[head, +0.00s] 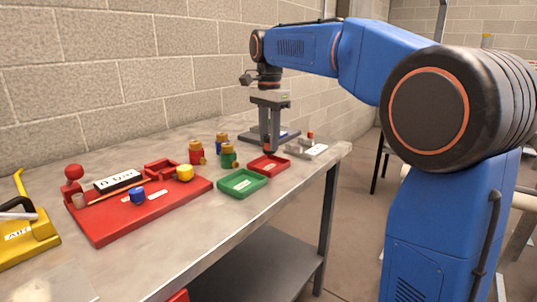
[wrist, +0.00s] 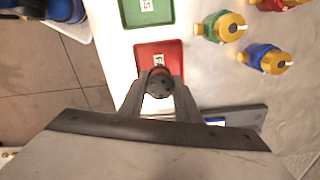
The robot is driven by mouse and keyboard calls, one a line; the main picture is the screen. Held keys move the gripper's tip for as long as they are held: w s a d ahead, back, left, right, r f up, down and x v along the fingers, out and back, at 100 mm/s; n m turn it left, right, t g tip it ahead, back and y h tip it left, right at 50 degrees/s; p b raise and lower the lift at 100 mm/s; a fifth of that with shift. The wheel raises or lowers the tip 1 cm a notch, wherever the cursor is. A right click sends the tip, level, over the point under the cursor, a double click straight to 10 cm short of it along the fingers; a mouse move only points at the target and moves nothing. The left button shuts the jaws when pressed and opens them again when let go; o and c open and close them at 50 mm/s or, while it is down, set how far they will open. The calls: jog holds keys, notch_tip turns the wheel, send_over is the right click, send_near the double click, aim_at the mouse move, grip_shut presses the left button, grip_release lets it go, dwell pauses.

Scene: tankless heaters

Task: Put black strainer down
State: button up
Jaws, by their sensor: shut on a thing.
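My gripper (head: 268,147) points down above the far end of the workbench. In the wrist view its two fingers (wrist: 160,88) are shut on the black strainer (wrist: 159,81), a small round dark piece with holes in its face. The red tray (head: 269,167) is below and close to the fingertips in the head view. In the wrist view the strainer overlaps the near edge of the red tray (wrist: 148,52). I cannot tell whether the strainer touches the tray. In the head view the strainer is hard to make out between the fingers.
A green tray (head: 243,183) lies beside the red one. Red (head: 196,152), blue (head: 222,143) and green (head: 228,156) valves with yellow caps stand nearby. A dark blue tray (head: 287,137) and a grey block (head: 305,149) lie behind.

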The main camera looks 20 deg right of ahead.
aim_at(269, 153)
jog(key=shift+f, duration=2.35)
jog(key=shift+f, duration=0.1)
jog(key=o, duration=0.8)
notch_tip(269, 153, up, 12)
jog(key=shift+r, duration=0.15)
